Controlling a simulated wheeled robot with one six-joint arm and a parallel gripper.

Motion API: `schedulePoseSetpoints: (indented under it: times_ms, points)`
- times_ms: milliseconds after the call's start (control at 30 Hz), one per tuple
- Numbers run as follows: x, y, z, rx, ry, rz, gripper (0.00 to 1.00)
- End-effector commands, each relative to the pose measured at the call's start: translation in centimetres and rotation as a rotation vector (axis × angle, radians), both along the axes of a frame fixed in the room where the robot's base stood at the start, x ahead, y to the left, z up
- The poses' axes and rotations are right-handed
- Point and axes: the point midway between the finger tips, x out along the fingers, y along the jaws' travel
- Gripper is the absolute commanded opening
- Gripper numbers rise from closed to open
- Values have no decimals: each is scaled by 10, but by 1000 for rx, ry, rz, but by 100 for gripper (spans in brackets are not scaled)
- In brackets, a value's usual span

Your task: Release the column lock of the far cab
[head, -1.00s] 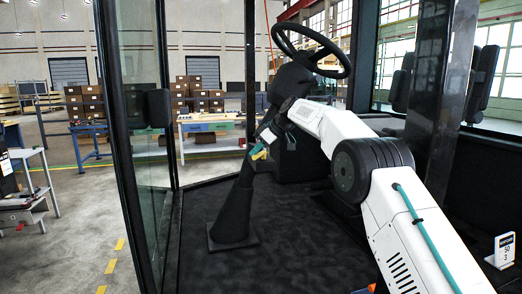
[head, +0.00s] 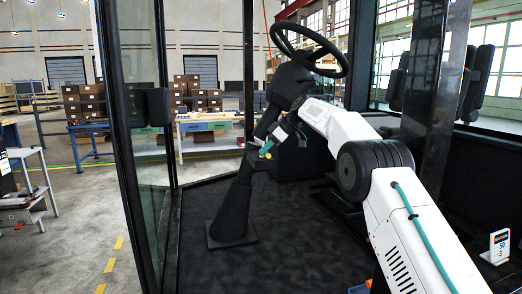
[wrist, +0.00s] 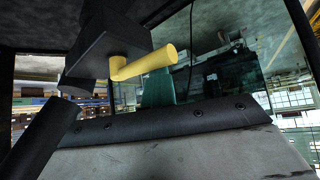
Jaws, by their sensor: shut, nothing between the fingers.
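The cab's dark steering column (head: 233,205) rises from a square base plate on the floor to the steering wheel (head: 345,62). A yellow lock lever (wrist: 150,62) sticks out from a dark box (wrist: 105,45) on the column in the wrist view. It is small and partly covered in the head view (head: 265,154). My gripper (head: 267,148) is beside the lever at the column's middle. Its teal fingers (wrist: 157,88) are shut and empty, and they show just below and behind the lever in the wrist view. I cannot tell whether they touch it.
A glass door panel (head: 138,150) with a dark frame stands left of the column. A dark post (head: 436,110) rises right of my arm. A small white sign marked 50 and 3 (head: 499,246) stands at the lower right. The dark cab floor (head: 290,240) around the column base is clear.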

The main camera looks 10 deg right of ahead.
Motion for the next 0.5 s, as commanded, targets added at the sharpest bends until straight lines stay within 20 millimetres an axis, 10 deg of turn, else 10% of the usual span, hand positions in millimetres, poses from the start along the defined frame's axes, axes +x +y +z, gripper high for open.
schedulePoseSetpoints:
  times_ms: [500]
  points:
    - [1, -7, -2, -2, 2, -4, 0]
